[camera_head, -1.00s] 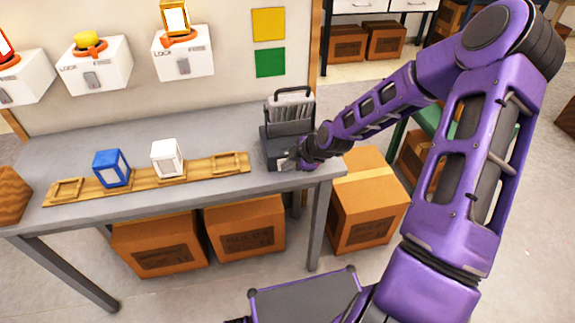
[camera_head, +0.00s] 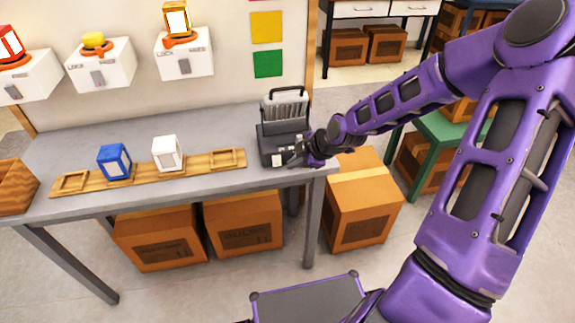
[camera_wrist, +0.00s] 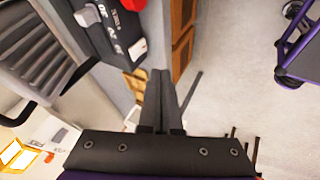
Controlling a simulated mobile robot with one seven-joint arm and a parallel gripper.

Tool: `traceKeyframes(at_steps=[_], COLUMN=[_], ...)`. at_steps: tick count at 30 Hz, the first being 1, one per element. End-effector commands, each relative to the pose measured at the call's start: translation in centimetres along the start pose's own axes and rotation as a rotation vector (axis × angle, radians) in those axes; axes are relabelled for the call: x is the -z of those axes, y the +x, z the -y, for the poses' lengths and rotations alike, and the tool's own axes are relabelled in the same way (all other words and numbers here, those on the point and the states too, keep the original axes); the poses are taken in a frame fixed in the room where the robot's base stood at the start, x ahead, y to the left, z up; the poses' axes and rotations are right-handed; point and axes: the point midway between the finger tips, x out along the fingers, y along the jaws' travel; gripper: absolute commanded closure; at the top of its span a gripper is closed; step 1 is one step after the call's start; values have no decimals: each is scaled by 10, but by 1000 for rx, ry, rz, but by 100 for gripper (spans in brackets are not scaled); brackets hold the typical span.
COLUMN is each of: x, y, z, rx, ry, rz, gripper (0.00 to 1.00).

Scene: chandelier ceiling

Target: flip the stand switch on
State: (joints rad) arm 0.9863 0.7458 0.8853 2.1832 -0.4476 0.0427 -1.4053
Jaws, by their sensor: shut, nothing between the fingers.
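The stand (camera_head: 283,130) is a dark grey device with a carry handle and pale ribs, upright at the right end of the table. A small pale part shows low on its front face, but whether it is the switch I cannot tell. In the wrist view, the stand's panel (camera_wrist: 112,42) carries labels, a white switch-like part (camera_wrist: 88,16) and a red part (camera_wrist: 131,4). My gripper (camera_head: 297,154) is close to the stand's right front. In the wrist view, its fingers (camera_wrist: 159,75) are together and empty, right of and below the panel. Contact is unclear.
The grey table (camera_head: 225,130) holds a wooden rack (camera_head: 200,163) with a blue lantern-like block (camera_head: 114,162) and a white one (camera_head: 166,154). Wall boxes (camera_head: 185,62) hang behind. Cardboard boxes (camera_head: 362,205) stand below and right.

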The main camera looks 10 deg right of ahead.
Motion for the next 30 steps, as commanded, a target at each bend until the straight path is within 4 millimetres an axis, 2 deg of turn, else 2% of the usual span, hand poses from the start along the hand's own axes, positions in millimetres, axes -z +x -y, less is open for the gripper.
traceKeyframes(at_steps=[1, 3, 9, 24, 30], x=[0, 0, 0, 0, -6], y=[-12, -21, -38, -41, -46], z=[-2, -2, -2, -1, 5], rx=[-2, -2, 0, 1, 14], ry=[3, 2, 1, -2, -17], rz=[2, 3, 0, 2, 28], gripper=[100, 100, 100, 100, 100])
